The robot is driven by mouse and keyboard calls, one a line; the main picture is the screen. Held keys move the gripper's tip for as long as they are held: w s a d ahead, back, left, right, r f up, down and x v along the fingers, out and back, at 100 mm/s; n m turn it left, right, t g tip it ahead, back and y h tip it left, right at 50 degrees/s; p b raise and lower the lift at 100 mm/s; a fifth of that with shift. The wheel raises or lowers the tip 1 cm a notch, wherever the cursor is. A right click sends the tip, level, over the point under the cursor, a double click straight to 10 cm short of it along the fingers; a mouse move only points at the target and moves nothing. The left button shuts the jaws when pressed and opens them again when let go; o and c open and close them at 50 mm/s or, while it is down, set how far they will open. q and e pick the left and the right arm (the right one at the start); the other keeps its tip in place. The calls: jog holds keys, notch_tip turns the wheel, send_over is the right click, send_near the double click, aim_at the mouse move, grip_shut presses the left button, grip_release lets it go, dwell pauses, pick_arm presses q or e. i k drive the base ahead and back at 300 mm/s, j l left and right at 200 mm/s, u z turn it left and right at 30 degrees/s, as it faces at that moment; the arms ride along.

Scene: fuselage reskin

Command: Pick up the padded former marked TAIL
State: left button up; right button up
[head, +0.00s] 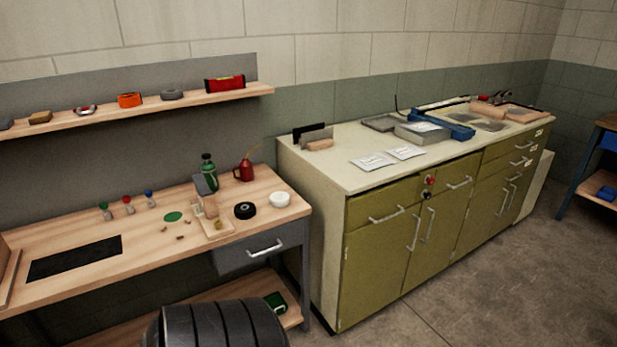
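I cannot make out a padded former marked TAIL in the head view. No TAIL marking is readable on anything here. A dark grey, ribbed, rounded thing (215,325) rises at the bottom edge, in front of the wooden workbench; it is cut off by the frame and I cannot tell what it is. Neither of my grippers is in view.
The wooden workbench (70,238) at left carries a black mat (75,258), bottles, an oil can (244,170) and tape (245,210). A shelf (130,110) hangs above. The olive cabinet (380,260) holds trays and packets. Floor (480,290) at right is clear.

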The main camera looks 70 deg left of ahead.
aim_at(215, 222)
jog(key=k+j+u, duration=0.15)
jog(key=u, duration=0.35)
jog(key=k+j+u, duration=0.3)
jog(key=u, duration=0.15)
jog(key=k+j+u, duration=0.15)
jog(key=j+u, duration=0.2)
jog(key=u, duration=0.15)
jog(key=k+j+u, duration=0.1)
jog(key=j+u, duration=0.25)
jog(key=u, duration=0.15)
jog(key=j+u, duration=0.3)
jog(key=j, duration=1.75)
